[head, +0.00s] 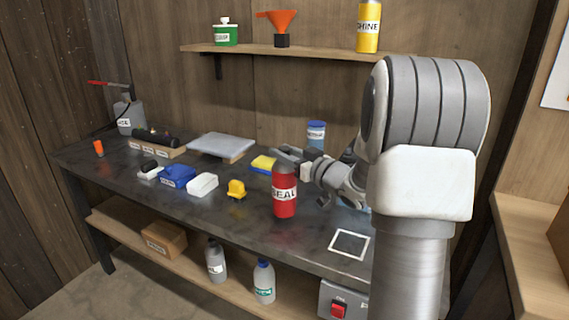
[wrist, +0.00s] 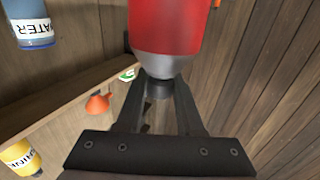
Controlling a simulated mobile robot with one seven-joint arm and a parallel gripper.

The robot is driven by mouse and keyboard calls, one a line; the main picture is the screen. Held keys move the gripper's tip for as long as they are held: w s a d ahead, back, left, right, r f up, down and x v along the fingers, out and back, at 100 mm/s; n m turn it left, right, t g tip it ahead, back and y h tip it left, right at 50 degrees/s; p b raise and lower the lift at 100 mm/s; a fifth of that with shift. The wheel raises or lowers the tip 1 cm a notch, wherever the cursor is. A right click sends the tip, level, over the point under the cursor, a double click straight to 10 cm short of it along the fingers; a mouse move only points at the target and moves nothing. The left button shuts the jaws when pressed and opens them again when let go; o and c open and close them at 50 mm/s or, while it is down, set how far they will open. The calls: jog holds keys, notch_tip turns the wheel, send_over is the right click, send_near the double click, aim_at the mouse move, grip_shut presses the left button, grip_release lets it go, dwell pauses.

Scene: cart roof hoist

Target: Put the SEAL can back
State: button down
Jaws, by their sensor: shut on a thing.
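The SEAL can (head: 285,194) is red with a white label and a grey top, and it looks upright over the dark workbench (head: 190,215). My gripper (head: 287,156) is shut on its grey top. In the wrist view the can (wrist: 168,28) fills the top middle, with its narrow neck between my two fingers (wrist: 160,92). I cannot tell whether the can's base touches the bench. A white-outlined square (head: 349,244) is marked on the bench to the right of the can, and it is empty.
A blue can (head: 316,134) stands behind my gripper. A yellow item (head: 236,189), a white block (head: 202,185) and a blue item (head: 177,176) lie to the left. The wall shelf (head: 290,52) holds a green container, an orange funnel and a yellow can (head: 368,26).

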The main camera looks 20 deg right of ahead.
jog(key=shift+f, duration=1)
jog(key=shift+f+b, duration=0.15)
jog(key=shift+b, duration=0.15)
jog(key=c, duration=0.5)
grip_release()
jog(key=shift+c, duration=0.2)
jog(key=shift+s+r+p, duration=0.1)
jog(key=shift+r+p, duration=0.2)
jog(key=p+v, duration=0.1)
jog(key=v, duration=1)
jog(key=shift+s+d+p, duration=0.2)
jog(key=shift+s+p, duration=0.2)
